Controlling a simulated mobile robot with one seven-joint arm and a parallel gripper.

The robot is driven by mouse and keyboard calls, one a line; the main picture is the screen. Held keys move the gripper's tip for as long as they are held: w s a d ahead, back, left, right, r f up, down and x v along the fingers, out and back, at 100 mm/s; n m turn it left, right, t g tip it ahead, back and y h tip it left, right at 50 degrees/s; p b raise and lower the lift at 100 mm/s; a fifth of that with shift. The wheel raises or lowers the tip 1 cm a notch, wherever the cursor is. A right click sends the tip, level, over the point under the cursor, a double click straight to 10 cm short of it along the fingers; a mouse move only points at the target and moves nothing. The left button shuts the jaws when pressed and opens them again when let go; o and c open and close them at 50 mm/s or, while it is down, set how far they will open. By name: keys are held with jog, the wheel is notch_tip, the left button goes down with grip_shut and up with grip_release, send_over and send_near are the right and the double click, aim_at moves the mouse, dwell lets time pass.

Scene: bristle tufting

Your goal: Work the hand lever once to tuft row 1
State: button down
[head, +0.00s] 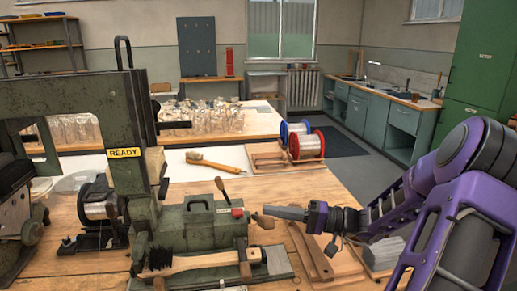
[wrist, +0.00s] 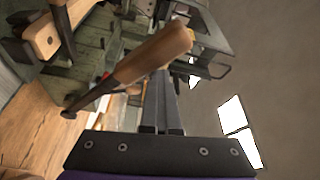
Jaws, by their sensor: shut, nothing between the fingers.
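The green tufting machine (head: 190,225) stands on the wooden bench and bears a yellow "READY" plate (head: 124,153). In the wrist view a wooden-gripped handle (wrist: 155,53) slants across the ends of the shut fingers (wrist: 160,85). I cannot tell whether they touch. A dark-bristled brush (head: 205,261) lies along the machine's front.
Wooden boards (head: 312,250) lie under my arm on the right. A loose brush (head: 207,162) lies on the white sheet behind, with red and blue wire spools (head: 306,146) to its right. The dark upright frame (head: 122,125) stands at left.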

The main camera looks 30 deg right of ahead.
jog(key=shift+s+a+f, duration=0.15)
jog(key=shift+s+f, duration=0.3)
jog(key=shift+f, duration=0.4)
notch_tip(320, 180, up, 4)
jog(key=w+p, duration=0.2)
jog(key=p, duration=0.1)
jog(key=s+d+f, duration=0.1)
jog(key=s+d, duration=0.2)
jog(key=d, duration=0.6)
jog(key=shift+s+d+f, duration=0.2)
jog(key=shift+d+f, duration=0.05)
jog(key=shift+f, duration=0.15)
